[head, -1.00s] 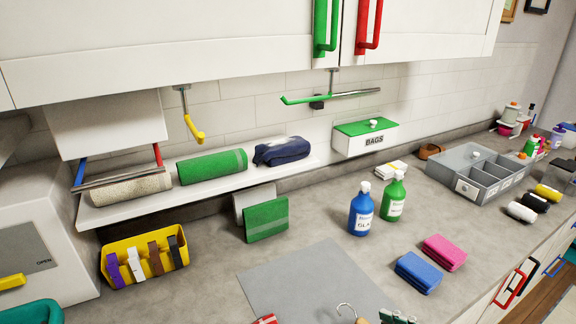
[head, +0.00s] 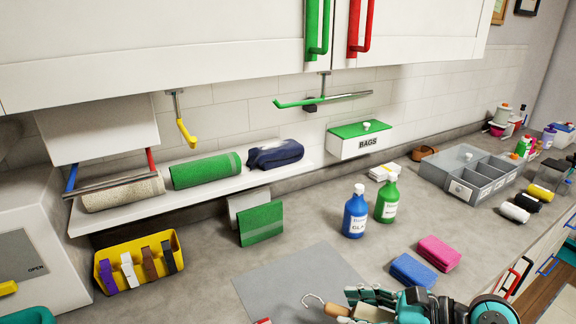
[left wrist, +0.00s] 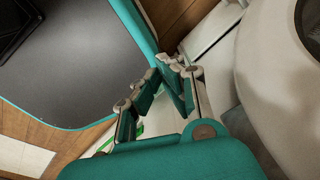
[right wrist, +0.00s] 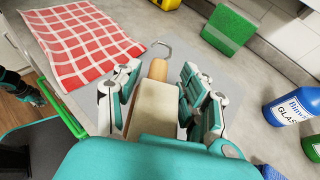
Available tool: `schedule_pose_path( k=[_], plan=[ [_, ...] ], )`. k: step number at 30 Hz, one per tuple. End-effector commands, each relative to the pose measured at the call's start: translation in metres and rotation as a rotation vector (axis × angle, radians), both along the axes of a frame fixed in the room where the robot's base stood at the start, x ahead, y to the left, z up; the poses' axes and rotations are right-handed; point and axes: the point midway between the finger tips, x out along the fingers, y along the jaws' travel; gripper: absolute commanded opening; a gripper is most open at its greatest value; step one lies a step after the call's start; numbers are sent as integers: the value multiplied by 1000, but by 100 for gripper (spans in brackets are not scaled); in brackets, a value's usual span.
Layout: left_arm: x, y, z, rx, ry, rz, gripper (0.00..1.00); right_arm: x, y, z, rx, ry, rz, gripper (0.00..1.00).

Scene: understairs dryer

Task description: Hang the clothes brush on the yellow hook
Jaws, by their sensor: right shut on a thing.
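The yellow hook (head: 186,133) hangs on a metal stem under the wall cabinet, left of centre in the head view, and is empty. The clothes brush (right wrist: 155,105) has a pale wooden body, a tan neck and a metal hook at its end. My right gripper (right wrist: 160,92) is shut on its body.
Below the yellow hook, a shelf (head: 85,226) holds rolled towels (head: 206,170). A yellow clip holder (head: 107,267), green block (head: 261,223), blue bottle (head: 355,213) and sponges (head: 412,270) stand on the counter. A green hook rail (head: 300,102) is right of the yellow hook.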

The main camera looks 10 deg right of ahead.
Motion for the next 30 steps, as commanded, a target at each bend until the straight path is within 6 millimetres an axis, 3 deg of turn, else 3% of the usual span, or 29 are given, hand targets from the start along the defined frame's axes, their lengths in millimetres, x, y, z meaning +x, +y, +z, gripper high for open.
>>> schedule_pose_path(
  k=[8,17,24,30],
  plan=[
    [0,0,0,0,0,0,0,-3,-3,-6,-3,12,-42,7],
    [0,0,0,0,0,0,0,-26,-25,-31,-17,37,-291,7],
    [0,0,0,0,0,0,0,-42,-32,-29,-6,6,-393,7],
    [0,0,0,0,-1,0,0,-44,-32,-27,0,-5,-409,7]
  ],
)
